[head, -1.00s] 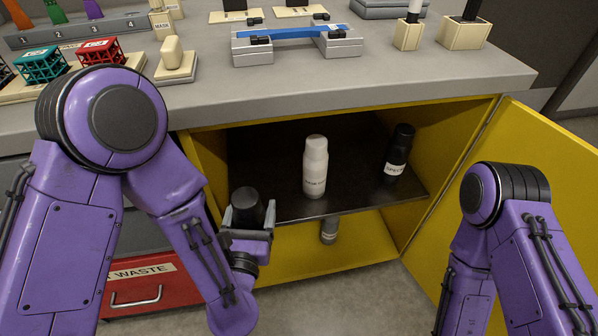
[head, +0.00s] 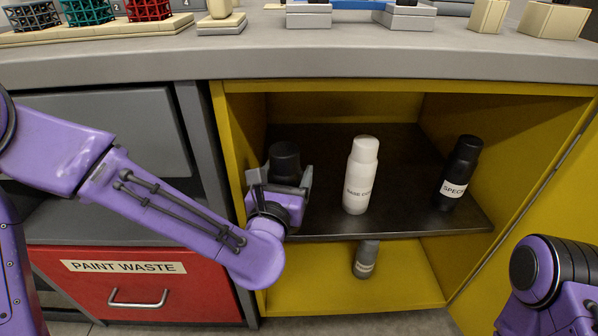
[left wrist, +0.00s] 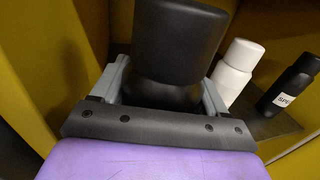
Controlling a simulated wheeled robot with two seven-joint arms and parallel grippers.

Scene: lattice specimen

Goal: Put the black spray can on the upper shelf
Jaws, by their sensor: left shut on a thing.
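My left gripper (head: 280,192) is shut on a black spray can (head: 284,160), which stands upright between the fingers at the left side of the upper shelf (head: 330,226). The can also fills the middle of the left wrist view (left wrist: 178,48), with a grey finger on each side. Its base is hidden by the gripper, so I cannot tell whether it touches the shelf. My right gripper is not in view; only my right arm shows at the lower right.
A white can (head: 361,177) stands mid-shelf, and a black labelled can (head: 459,174) stands to its right. A grey can (head: 366,259) is on the lower level. The yellow cabinet's left wall (head: 232,170) is close to my gripper. The open door (head: 540,205) is at right.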

